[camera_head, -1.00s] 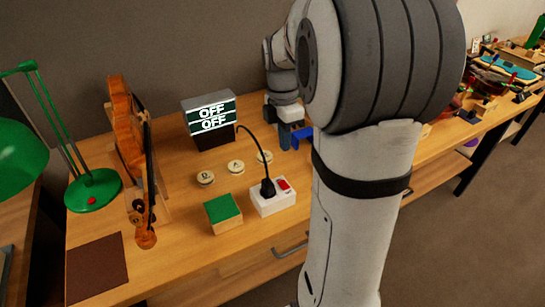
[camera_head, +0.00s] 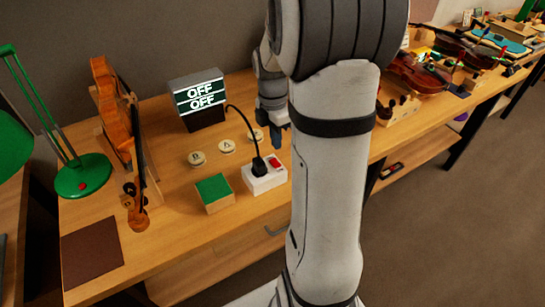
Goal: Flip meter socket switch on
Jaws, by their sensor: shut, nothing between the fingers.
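The white meter socket (camera_head: 264,182) sits on the bench at the centre. A black plug (camera_head: 259,168) with a black cord stands in its left part, and a red switch (camera_head: 274,162) is on its right part. My gripper (camera_head: 276,140) points down just behind and above the socket, near the switch. Its fingers are small in the view and appear shut and empty. I cannot tell whether they touch anything.
Round buttons (camera_head: 227,147) lie behind the socket. A green-topped wooden block (camera_head: 214,193) stands left of it. A violin (camera_head: 118,115) on a stand and a green lamp (camera_head: 83,176) are farther left. Other violins (camera_head: 420,72) lie at right.

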